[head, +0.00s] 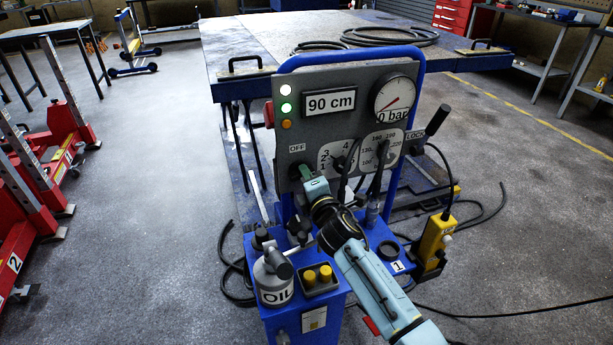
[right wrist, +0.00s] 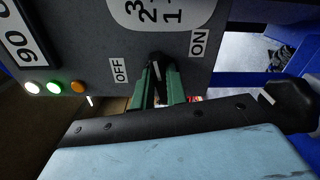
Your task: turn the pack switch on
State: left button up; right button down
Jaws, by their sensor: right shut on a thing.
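The grey control panel (head: 330,128) stands upright in a blue frame in the middle of the head view. The pack switch is a black knob (right wrist: 157,68) with a white mark, between the OFF label (right wrist: 119,70) and the ON label (right wrist: 198,43) in the right wrist view. My right gripper (head: 305,171) is at the panel's lower left, below the OFF label. Its green fingers (right wrist: 158,88) are shut on the knob, one on each side. The mark lies along the fingers, between the labels. In the head view my gripper hides the knob. My left gripper is not in view.
Indicator lamps (head: 287,106) on the panel glow white, green and orange. The display (head: 329,103) reads 90 cm; the gauge (head: 396,97) reads 0 bar. An oil can (head: 272,280) and a yellow pendant (head: 435,240) stand near. Other panel levers (head: 378,165) are right of my gripper.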

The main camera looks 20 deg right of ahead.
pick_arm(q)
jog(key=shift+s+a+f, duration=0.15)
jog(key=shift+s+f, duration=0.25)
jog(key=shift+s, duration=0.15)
pick_arm(e)
jog(key=m, duration=0.2)
jog(key=shift+f+m, duration=0.15)
jog(key=shift+m, duration=0.25)
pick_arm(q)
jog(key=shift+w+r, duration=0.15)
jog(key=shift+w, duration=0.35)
pick_arm(e)
jog(key=c, duration=1.4)
grip_release()
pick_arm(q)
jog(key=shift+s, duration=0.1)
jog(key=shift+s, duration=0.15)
pick_arm(e)
jog(key=shift+s, duration=0.1)
